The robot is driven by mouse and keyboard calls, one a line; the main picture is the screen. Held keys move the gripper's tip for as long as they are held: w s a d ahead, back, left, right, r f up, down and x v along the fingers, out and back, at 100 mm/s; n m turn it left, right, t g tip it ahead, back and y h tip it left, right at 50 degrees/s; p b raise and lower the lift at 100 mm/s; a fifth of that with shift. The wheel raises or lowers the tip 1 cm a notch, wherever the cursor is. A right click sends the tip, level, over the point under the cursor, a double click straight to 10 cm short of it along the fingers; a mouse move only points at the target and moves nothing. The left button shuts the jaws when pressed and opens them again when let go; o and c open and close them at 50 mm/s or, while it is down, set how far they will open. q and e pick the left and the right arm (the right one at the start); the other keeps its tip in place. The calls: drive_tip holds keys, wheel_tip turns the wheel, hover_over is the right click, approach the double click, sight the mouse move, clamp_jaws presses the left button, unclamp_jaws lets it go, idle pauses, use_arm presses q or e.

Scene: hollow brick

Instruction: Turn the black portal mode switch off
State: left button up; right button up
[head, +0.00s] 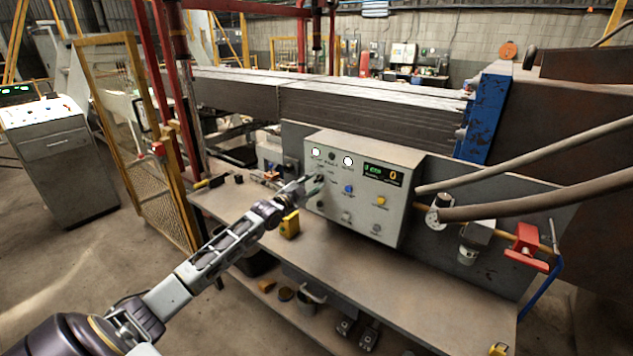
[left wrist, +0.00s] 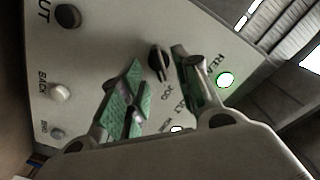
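A grey control box (head: 348,222) stands on the workbench, its front carrying lamps, knobs and a green display. In the left wrist view, a black rotary switch (left wrist: 158,62) sits on the panel between the fingertips in the picture. Its label is not clearly readable, so I cannot confirm it is the portal mode switch. My left gripper (head: 314,185) is at the upper left of the box's front. In the left wrist view the gripper (left wrist: 158,82) has its green-padded fingers apart, with no visible grip on the switch. My right gripper is out of view.
Another black knob (left wrist: 68,16) and a white button (left wrist: 60,92) are on the panel. A yellow object (head: 290,224) stands on the workbench (head: 350,268) left of the box. Grey hoses (head: 540,158) and a red-handled valve (head: 525,247) are at right.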

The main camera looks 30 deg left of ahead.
sight(319, 179)
use_arm(q)
drive_tip(key=shift+w+d, duration=0.1)
drive_tip(key=shift+w, duration=1.2)
drive_tip(key=shift+c, duration=0.2)
clamp_jaws()
